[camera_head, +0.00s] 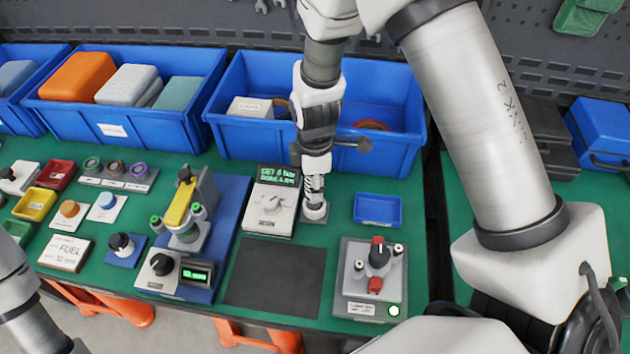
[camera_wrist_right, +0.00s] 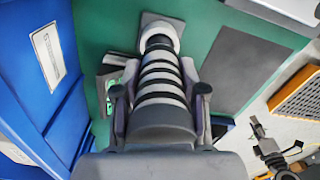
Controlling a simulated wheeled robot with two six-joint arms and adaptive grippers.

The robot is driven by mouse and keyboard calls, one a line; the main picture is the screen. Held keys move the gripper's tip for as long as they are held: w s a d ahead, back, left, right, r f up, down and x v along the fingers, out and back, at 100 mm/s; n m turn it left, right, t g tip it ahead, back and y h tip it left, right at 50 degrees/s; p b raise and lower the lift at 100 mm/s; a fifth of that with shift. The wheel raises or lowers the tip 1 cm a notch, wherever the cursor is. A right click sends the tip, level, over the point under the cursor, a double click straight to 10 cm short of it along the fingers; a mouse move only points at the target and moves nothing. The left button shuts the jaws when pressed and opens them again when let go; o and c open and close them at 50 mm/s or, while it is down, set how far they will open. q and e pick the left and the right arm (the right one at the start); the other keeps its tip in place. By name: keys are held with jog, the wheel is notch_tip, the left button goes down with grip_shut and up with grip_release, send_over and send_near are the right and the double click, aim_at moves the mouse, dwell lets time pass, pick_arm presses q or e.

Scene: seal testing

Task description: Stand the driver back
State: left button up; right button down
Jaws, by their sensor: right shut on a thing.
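My right gripper (camera_head: 315,172) reaches down from above and is shut on the driver (camera_head: 314,187), a grey and white banded cylinder held upright. In the right wrist view its fingers (camera_wrist_right: 161,98) lie on both sides of the banded driver (camera_wrist_right: 160,78). The driver's lower end is at a round white holder (camera_head: 315,211) on a small dark grey plate, which also shows in the wrist view (camera_wrist_right: 176,28). I cannot tell how deep the driver's end sits in it. My left gripper is out of view; only part of my left arm shows at the lower left.
A white control box with a green display (camera_head: 271,208) stands close left of the holder. A big blue bin (camera_head: 395,140) is just behind. A small blue tray (camera_head: 377,211) and a grey fixture (camera_head: 358,300) stand to the right. The dark mat (camera_head: 275,275) in front is bare.

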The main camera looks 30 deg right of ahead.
dwell(0.3)
jog(key=c, duration=0.6)
grip_release()
notch_tip(320, 180, up, 9)
jog(key=p, duration=0.7)
jog(key=shift+p, duration=0.35)
